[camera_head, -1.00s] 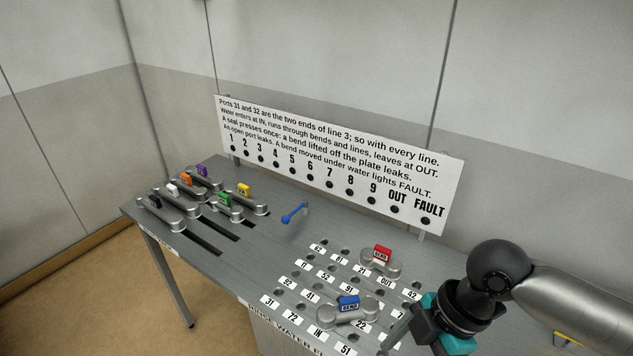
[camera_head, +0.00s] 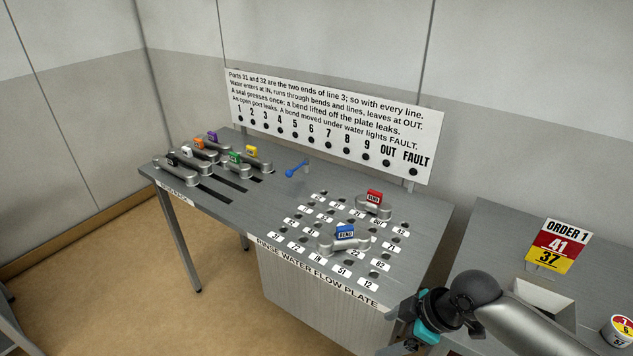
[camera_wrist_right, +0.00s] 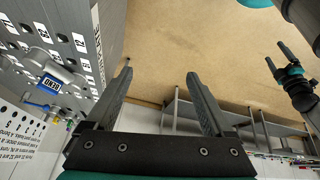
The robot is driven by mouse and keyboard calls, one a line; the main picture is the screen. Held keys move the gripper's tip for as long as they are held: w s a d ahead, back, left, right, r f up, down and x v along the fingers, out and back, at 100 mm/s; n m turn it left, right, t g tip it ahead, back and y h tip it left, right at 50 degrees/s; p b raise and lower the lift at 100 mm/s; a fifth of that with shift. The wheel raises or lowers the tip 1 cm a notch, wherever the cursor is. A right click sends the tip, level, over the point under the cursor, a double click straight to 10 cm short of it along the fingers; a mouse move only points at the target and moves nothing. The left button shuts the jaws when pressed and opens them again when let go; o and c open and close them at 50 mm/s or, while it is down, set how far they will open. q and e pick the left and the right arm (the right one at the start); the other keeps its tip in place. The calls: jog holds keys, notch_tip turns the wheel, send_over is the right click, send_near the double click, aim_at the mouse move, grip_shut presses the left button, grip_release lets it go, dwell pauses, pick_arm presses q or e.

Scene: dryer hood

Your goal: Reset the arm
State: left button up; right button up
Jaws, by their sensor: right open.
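My right gripper (camera_head: 398,346) is low at the bottom of the head view, in front of the flow plate table's right end. In the right wrist view the right gripper (camera_wrist_right: 159,74) is open, with nothing between its fingers and bare floor beyond. My left gripper (camera_wrist_right: 282,58) shows at the right edge of the right wrist view, its fingers apart and empty. The left arm is not in the head view. A blue-tagged bend (camera_head: 344,238) and a red-tagged bend (camera_head: 373,204) sit on the rinse water flow plate (camera_head: 395,268).
Several bends with coloured tags stand in the rack (camera_head: 205,170) at left. A blue lever (camera_head: 296,168) stands behind the plate. An instruction sign (camera_head: 330,125) backs the table. At right, a second table holds an order card (camera_head: 558,246) and a round labelled container (camera_head: 622,332).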

jog(key=s+d+f+m+t+h+b, duration=0.1)
jog(key=s+d+f+m+h+b, duration=0.2)
jog(key=f, duration=1.2)
jog(key=s+d+f+m+b, duration=0.4)
jog(key=f+m+b, duration=0.15)
jog(key=f, duration=1.05)
pick_arm(q)
notch_tip(320, 180, down, 18)
jog(key=s+b, duration=0.1)
jog(key=b, duration=0.6)
jog(key=shift+s+r+b, duration=0.25)
jog(key=shift+b, duration=0.1)
pick_arm(e)
jog(key=s+f+m+g, duration=0.1)
jog(key=s+f, duration=0.5)
jog(key=s, duration=0.3)
jog(key=s+a+f+m+g+h, duration=0.1)
jog(key=s+f, duration=0.6)
jog(key=s, duration=0.3)
jog(key=s+a+f+m, duration=0.1)
jog(key=s+f, duration=0.6)
jog(key=s, duration=0.3)
jog(key=shift+s+a+g+h, duration=0.15)
jog(key=shift+g+h, duration=0.15)
jog(key=shift+g, duration=0.1)
pick_arm(q)
jog(key=shift+w, duration=0.1)
jog(key=shift+c, duration=0.4)
pick_arm(e)
jog(key=shift+f, duration=0.1)
